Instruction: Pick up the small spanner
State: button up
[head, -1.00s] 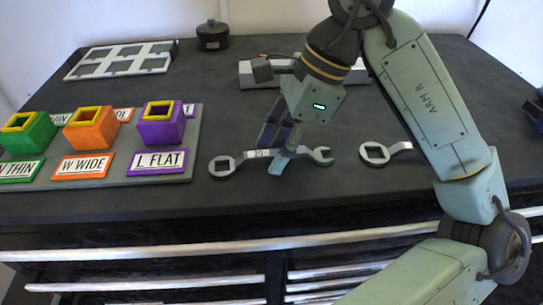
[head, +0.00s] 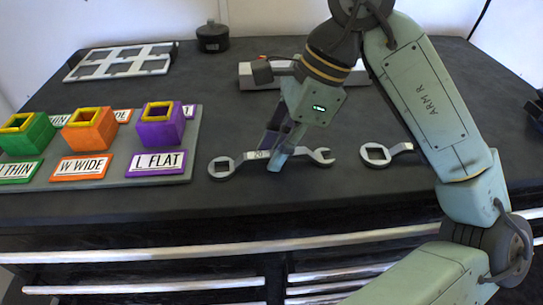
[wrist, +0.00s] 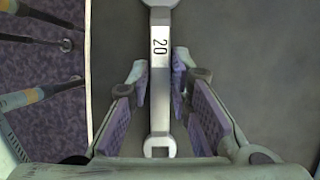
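A grey spanner (head: 235,166) with a white "20" label lies on the dark worktop, and its label and open jaw show in the wrist view (wrist: 159,75). A second grey spanner (head: 376,154) lies to its right, partly hidden behind my arm. Which is smaller overall I cannot tell. My gripper (head: 280,157) points down over the middle of the labelled spanner. In the wrist view my gripper's fingertips (wrist: 160,85) flank its shaft closely, one on each side. Whether the pads touch the shaft I cannot tell.
A board (head: 190,172) with green, orange and purple square blocks and name plates is at left. A grey bar-like object (head: 247,77) lies behind my gripper. A slotted frame (head: 120,60) and a black pot (head: 212,37) stand at the back. The worktop's front edge is near.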

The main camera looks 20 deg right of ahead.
aim_at(266, 154)
grip_shut()
jog(key=shift+r, duration=0.1)
dwell(0.3)
jog(key=shift+r+p, duration=0.4)
jog(key=shift+p, duration=0.35)
jog(key=shift+r+b, duration=0.15)
jog(key=shift+b, duration=0.3)
notch_tip(266, 154, up, 2)
jog(key=shift+r+b, duration=0.2)
jog(key=shift+b, duration=0.1)
jog(key=s+a+r+b, duration=0.1)
jog(key=s+a+b, duration=0.1)
jog(key=s, duration=1.4)
jog(key=shift+a+r+b, duration=0.2)
jog(key=shift+r+b, duration=0.2)
jog(key=shift+b, duration=0.1)
